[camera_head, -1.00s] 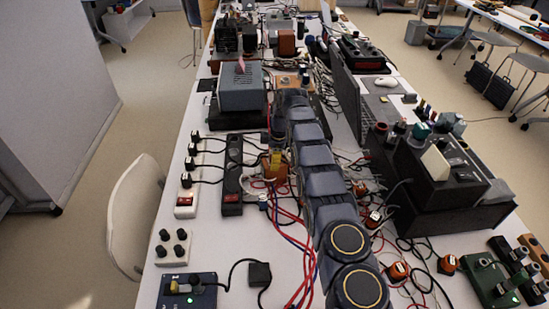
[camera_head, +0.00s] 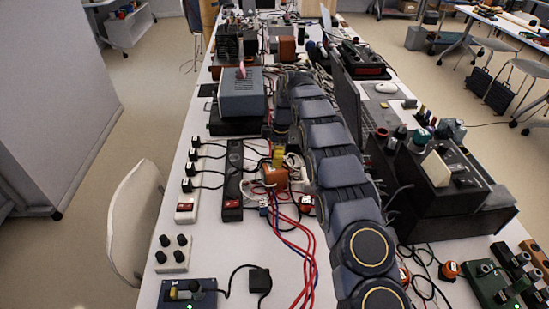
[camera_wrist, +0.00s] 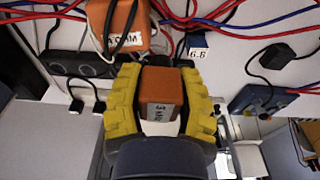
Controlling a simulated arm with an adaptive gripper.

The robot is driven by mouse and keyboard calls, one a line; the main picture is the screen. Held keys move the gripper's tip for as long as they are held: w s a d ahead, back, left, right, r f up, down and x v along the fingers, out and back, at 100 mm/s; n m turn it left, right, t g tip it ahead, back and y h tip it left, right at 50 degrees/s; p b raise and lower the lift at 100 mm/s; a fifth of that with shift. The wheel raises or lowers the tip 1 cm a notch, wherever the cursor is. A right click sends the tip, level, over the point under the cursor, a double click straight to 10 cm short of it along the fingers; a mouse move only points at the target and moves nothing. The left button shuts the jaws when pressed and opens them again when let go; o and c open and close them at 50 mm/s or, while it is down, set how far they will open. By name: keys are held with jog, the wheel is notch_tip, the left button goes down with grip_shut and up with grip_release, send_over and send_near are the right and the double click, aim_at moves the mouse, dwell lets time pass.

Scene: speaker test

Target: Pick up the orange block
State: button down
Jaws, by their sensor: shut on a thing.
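The orange block (camera_wrist: 160,88), with a white label on its lower face, sits between the yellow fingers of my gripper (camera_wrist: 161,96) in the wrist view. The fingers press on its left and right sides. In the head view my gripper (camera_head: 278,157) shows as a small yellow patch at the end of my arm, and I cannot make out the held block there. A second, larger orange box (camera_wrist: 118,26) with a printed label and wires lies just beyond; it also shows in the head view (camera_head: 275,179).
Red and blue cables (camera_head: 300,240) run beside the box toward the front. A grey device (camera_head: 242,94) stands behind, and a dark unit (camera_head: 437,178) stands at right.

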jog(key=s+r, duration=0.8)
jog(key=s, duration=0.4)
send_over(273, 172)
jog(key=s, duration=0.1)
jog(key=f, duration=0.8)
jog(key=shift+s+d+f, duration=0.1)
jog(key=shift+d+f, duration=0.15)
jog(key=shift+f, duration=0.15)
jog(key=shift+w+a+f, duration=0.1)
jog(key=shift+w+f, duration=0.3)
jog(key=shift+w, duration=0.05)
jog(key=shift+w+f, duration=0.1)
jog(key=shift+f, duration=0.05)
jog(key=shift+w+f, duration=0.1)
jog(key=shift+f, duration=1.6)
